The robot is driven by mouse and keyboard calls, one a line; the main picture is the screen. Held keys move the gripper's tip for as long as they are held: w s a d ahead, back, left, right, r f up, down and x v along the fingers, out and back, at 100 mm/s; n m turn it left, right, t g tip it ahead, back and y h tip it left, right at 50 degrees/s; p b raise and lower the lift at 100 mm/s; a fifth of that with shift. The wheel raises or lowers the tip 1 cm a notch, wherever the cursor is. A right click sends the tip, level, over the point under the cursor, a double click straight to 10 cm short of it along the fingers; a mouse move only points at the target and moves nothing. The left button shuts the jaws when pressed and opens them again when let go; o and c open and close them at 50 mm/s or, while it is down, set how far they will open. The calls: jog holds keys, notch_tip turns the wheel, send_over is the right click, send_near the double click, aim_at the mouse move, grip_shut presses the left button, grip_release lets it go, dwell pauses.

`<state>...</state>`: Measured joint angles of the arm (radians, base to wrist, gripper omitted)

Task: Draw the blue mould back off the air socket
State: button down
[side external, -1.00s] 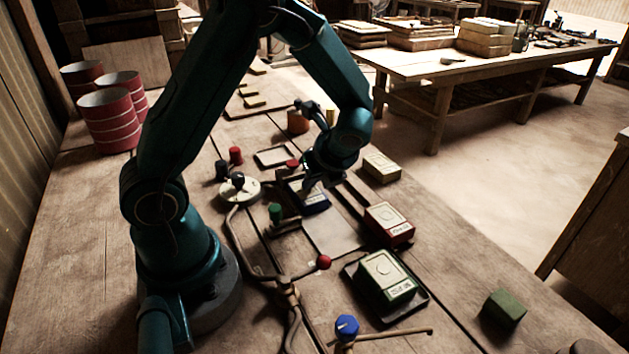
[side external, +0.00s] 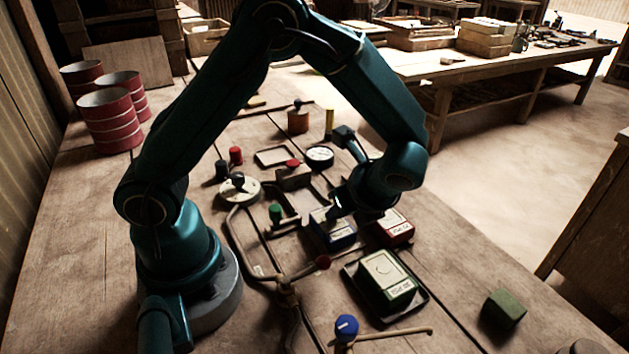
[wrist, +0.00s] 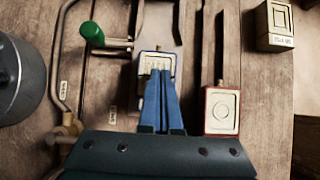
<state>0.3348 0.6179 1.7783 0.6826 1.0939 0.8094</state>
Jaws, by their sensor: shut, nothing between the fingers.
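The blue mould (side external: 338,236) is a blue block with a pale top. It lies between the rails at the middle of the bench, apart from a dark block (side external: 293,180) with a red knob, which may be the air socket. My gripper (side external: 335,212) is over the mould, pointing down. In the wrist view the blue mould (wrist: 156,57) shows beyond the tips of my gripper (wrist: 160,78), whose fingers are together and empty. The fingertips overlap its top and near edge; I cannot tell whether they touch it.
A red mould (side external: 396,230) sits close to the right of the blue one. A green mould (side external: 388,280) on a dark tray stands nearer. A blue knob (side external: 346,326) is in front.

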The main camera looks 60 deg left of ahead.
jog(key=shift+d+r, duration=0.2)
jog(key=shift+r, duration=0.25)
jog(key=d, duration=1.1)
jog(key=shift+d, duration=0.4)
jog(key=s+a+r+n+t+h, duration=0.1)
jog(key=a+r+n+h, duration=0.1)
jog(key=a+r+n, duration=0.3)
jog(key=a+r+n+h, duration=0.1)
jog(key=a+r, duration=0.1)
jog(key=r, duration=0.5)
jog(key=s+n+t+h, duration=0.4)
jog(key=s+n, duration=0.4)
jog(key=n, duration=0.4)
jog(key=shift+s+a+f+t, duration=0.15)
jog(key=shift+s+a+t, duration=0.15)
